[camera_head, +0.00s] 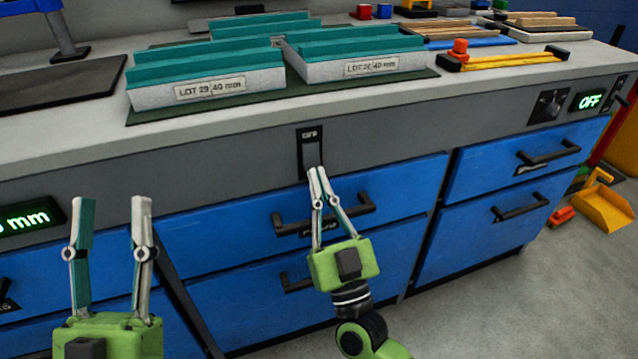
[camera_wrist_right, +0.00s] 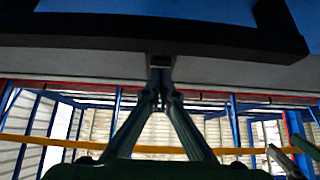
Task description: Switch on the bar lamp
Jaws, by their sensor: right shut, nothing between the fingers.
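A black rocker switch (camera_head: 309,155) with a small label too small to read is set in the grey front panel below the worktop. My right gripper (camera_head: 317,170) is shut and empty, its fingertips at the lower edge of the switch. I cannot tell whether they touch it. In the right wrist view the closed fingertips (camera_wrist_right: 160,70) meet below a small dark piece at the panel. My left gripper (camera_head: 113,203) is open and empty at the lower left, in front of the blue drawers. I cannot make out the bar lamp in these views.
Blue drawers (camera_head: 230,245) with black handles (camera_head: 345,217) lie below the panel. Teal-topped blocks (camera_head: 210,85) stand on the worktop. A yellow dustpan (camera_head: 603,208) is on the floor.

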